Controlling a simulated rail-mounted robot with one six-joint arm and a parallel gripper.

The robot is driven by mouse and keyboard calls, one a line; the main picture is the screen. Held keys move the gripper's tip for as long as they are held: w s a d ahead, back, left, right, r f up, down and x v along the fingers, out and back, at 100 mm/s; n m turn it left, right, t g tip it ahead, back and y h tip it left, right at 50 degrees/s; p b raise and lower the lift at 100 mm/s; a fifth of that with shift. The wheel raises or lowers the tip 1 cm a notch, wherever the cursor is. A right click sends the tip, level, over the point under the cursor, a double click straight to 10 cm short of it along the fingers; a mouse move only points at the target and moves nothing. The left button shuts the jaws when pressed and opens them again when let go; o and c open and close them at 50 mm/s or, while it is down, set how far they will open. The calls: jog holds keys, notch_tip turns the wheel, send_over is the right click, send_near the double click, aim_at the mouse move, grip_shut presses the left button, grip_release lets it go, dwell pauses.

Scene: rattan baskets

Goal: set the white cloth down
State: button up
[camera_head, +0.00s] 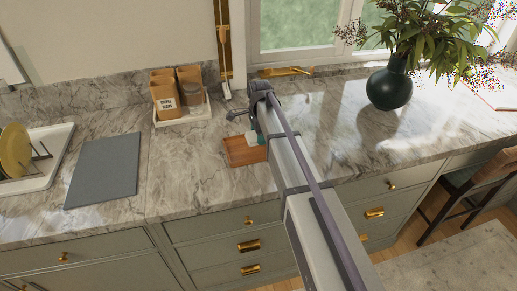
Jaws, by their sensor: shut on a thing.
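My gripper (254,122) is over the back middle of the marble counter, largely hidden behind my own arm. It is shut on a small pale thing (251,137), which seems to be the white cloth; only a sliver shows. The pale thing is at or just above a low reddish-brown box (237,153) on the counter. I cannot tell whether it touches the box or hangs over it. The right part of the box is hidden by my arm.
A white tray with brown canisters (165,98) stands at the back left. A grey board (104,171) and a dish rack with yellow plates (16,150) are further left. A dark green vase (389,88) with branches stands right. Bare counter (190,180) lies left of the box.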

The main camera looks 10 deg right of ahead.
notch_tip(320, 180, down, 4)
jog(key=b, duration=0.4)
jog(key=shift+r, duration=0.35)
jog(key=shift+f, duration=0.25)
jog(key=o, duration=0.9)
jog(key=shift+r, duration=0.1)
